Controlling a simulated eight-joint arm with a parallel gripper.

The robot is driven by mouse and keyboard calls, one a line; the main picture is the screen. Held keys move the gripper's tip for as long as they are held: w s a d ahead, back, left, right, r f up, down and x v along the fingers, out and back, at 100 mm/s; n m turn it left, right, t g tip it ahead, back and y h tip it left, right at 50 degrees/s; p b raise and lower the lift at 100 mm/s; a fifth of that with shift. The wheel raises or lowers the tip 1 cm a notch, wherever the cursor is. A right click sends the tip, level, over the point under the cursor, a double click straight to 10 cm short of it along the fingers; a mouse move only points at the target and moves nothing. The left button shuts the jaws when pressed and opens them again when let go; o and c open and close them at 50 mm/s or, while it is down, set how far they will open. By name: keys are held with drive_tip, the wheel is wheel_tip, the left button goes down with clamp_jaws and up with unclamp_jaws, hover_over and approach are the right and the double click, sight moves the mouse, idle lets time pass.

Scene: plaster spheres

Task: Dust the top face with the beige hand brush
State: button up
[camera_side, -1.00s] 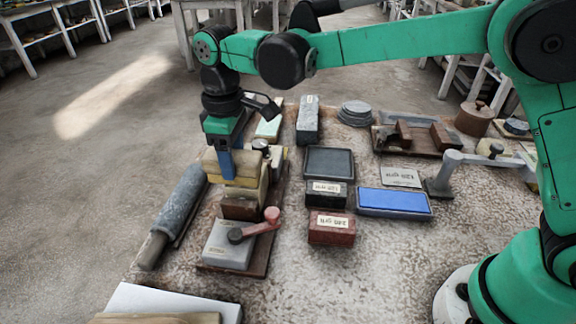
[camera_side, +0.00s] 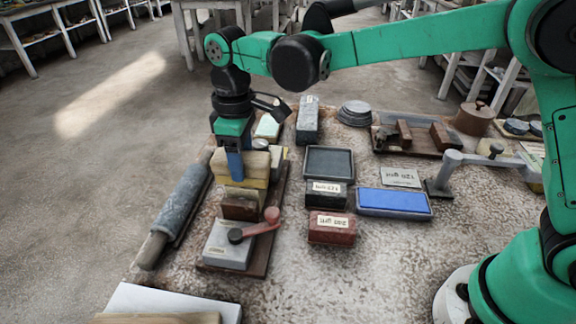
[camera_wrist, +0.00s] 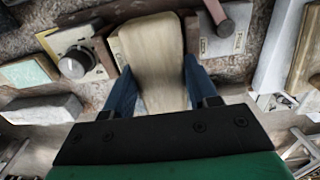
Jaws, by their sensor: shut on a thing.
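The beige hand brush (camera_side: 257,165) is between the blue fingers of my gripper (camera_side: 236,176), which is shut on it. In the wrist view the brush's pale, wood-grained back (camera_wrist: 150,62) fills the space between the fingers of my gripper (camera_wrist: 157,76). In the side view the brush is over a pale yellow block (camera_side: 256,184) in a clamp. The brush covers most of the block's top face, so I cannot tell whether its bristles touch that face. The clamp's brown jaw (camera_side: 240,206) stands in front of the block.
The clamp has a grey body (camera_side: 228,244) and a red-handled crank (camera_side: 258,228). A grey roller (camera_side: 176,212) lies to the left. To the right are a red grit block (camera_side: 332,234), a dark grit block (camera_side: 326,199) and a blue-topped stone (camera_side: 393,202). A grey block (camera_side: 308,125) stands behind.

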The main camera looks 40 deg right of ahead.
sight(221, 154)
drive_tip(key=shift+w+a, duration=1.15)
drive_tip(key=shift+s+d, duration=1.55)
drive_tip(key=shift+d, duration=0.05)
drive_tip(key=shift+w+a+r, duration=0.7)
drive_tip(key=shift+w+a, duration=0.1)
drive_tip(key=shift+f, duration=0.75)
drive_tip(key=shift+w+a, duration=0.75)
drive_tip(key=shift+a, duration=0.05)
